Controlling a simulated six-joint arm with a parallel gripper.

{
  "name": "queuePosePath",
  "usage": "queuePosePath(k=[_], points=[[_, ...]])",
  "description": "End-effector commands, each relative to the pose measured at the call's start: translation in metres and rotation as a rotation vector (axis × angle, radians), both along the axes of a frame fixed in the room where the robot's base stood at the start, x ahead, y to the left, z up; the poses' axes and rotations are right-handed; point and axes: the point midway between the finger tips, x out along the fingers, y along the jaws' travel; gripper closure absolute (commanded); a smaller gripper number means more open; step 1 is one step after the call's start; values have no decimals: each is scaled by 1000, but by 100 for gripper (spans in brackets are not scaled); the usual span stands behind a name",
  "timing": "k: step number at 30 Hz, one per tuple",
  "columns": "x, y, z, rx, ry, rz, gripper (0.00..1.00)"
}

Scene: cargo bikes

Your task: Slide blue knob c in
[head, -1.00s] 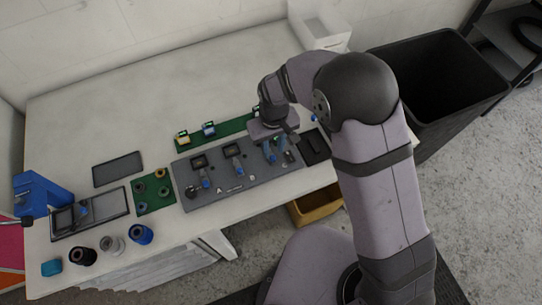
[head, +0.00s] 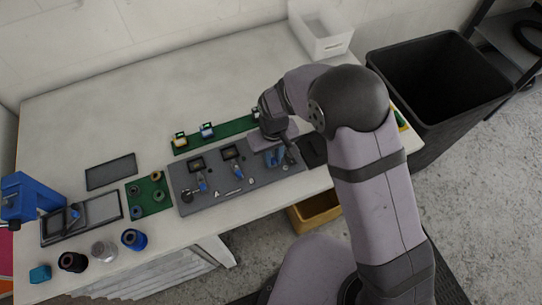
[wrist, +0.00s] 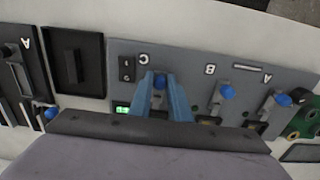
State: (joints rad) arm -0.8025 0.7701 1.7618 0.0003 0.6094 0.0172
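Blue knob c (wrist: 160,82) is on the grey panel (wrist: 195,70), just below the letter C in the wrist view. The blue fingers of my gripper (wrist: 161,88) reach down to the panel with their tips on either side of this knob. Whether they press on it or stand slightly apart from it is too small to tell. In the head view my gripper (head: 275,157) is over the right end of the panel (head: 210,200), and the knob there is hidden or blends with the fingers.
Blue knob b (wrist: 227,92) and blue knob a (wrist: 283,100) are to the right in the wrist view. A green-lit rocker (wrist: 122,110) and a black switch (wrist: 127,68) are left of my fingers. A green strip (head: 215,135) lies behind the panel.

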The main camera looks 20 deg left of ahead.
Motion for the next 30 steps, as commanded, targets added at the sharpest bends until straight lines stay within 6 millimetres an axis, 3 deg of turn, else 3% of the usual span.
queuePosePath(k=[29, 30], points=[[14, 14, 0, 1, -1, 0, 99], [14, 14, 0, 1, -1, 0, 74]])
